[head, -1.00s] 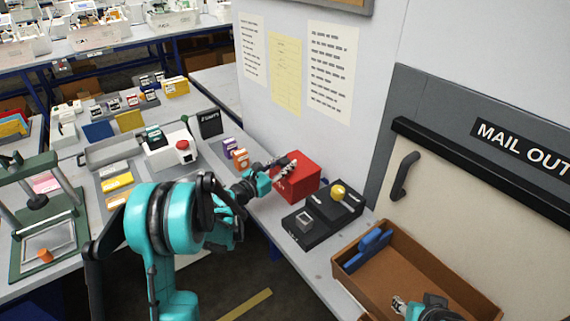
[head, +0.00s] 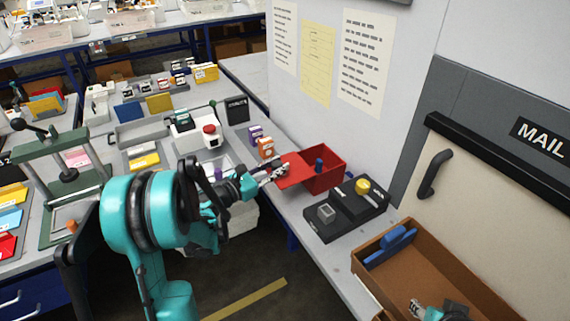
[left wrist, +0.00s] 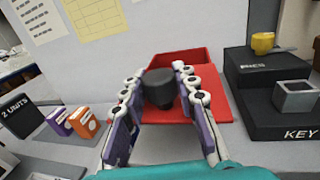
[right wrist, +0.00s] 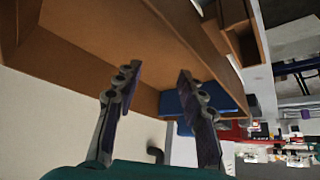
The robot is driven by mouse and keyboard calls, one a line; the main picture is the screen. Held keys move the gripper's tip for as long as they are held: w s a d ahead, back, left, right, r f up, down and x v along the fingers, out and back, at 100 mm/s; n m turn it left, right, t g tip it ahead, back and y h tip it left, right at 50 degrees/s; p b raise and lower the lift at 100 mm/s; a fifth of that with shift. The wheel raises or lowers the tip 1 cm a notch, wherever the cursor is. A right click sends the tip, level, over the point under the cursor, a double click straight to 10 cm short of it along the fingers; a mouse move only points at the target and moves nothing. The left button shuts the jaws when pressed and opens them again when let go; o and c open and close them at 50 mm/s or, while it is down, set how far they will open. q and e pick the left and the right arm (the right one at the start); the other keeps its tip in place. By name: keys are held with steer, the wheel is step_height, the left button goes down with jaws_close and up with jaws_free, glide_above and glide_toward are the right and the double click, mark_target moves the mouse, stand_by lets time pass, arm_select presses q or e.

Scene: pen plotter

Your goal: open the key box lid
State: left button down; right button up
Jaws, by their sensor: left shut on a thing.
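The red key box (head: 338,179) stands on the grey bench by the wall, open at the top, with a blue object (head: 319,164) showing inside. Its red lid (head: 294,172) is swung down on the side toward my left arm. My left gripper (head: 280,170) is at the lid. In the left wrist view its fingers close on a dark round knob (left wrist: 159,88) on the lid (left wrist: 218,108), with the box (left wrist: 180,58) behind. My right gripper (head: 418,308) is over the brown drawer; the right wrist view shows its fingers (right wrist: 158,84) apart and empty.
A black stand marked KEY (head: 338,222) with a yellow knob (head: 362,186) is just right of the box. Orange (head: 266,148) and purple small boxes stand left of it. The brown open drawer (head: 440,270) holds a blue item (head: 392,244).

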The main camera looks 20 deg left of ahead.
arm_select(q)
steer(key=c, duration=1.1)
jaws_free()
steer(key=shift+c, duration=0.2)
steer(key=v, duration=1.2)
